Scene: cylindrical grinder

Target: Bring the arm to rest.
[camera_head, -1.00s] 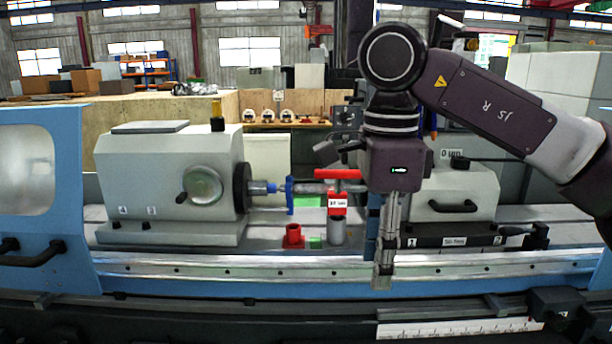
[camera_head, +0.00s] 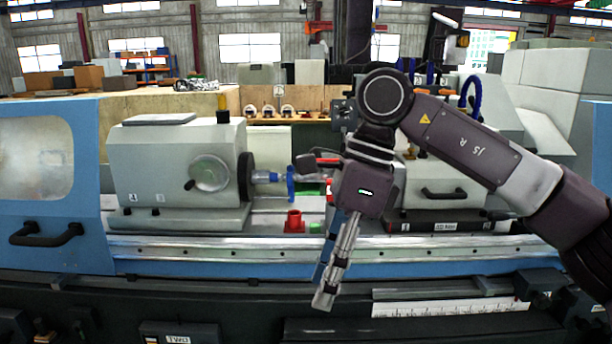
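My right arm (camera_head: 480,145) comes in from the right and hangs in front of the cylindrical grinder. My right gripper (camera_head: 324,298) points down and slightly left, before the front rail of the machine. Its fingers lie nearly one behind the other, so their gap cannot be judged. I see nothing held at its tips. My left arm and gripper are not in view.
The grey headstock (camera_head: 178,165) stands left, with a blue ring (camera_head: 291,184) on its axis. A red cup (camera_head: 294,221) sits on the table. The grey tailstock (camera_head: 444,178) is right, partly behind my arm. A blue guard (camera_head: 38,160) stands far left.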

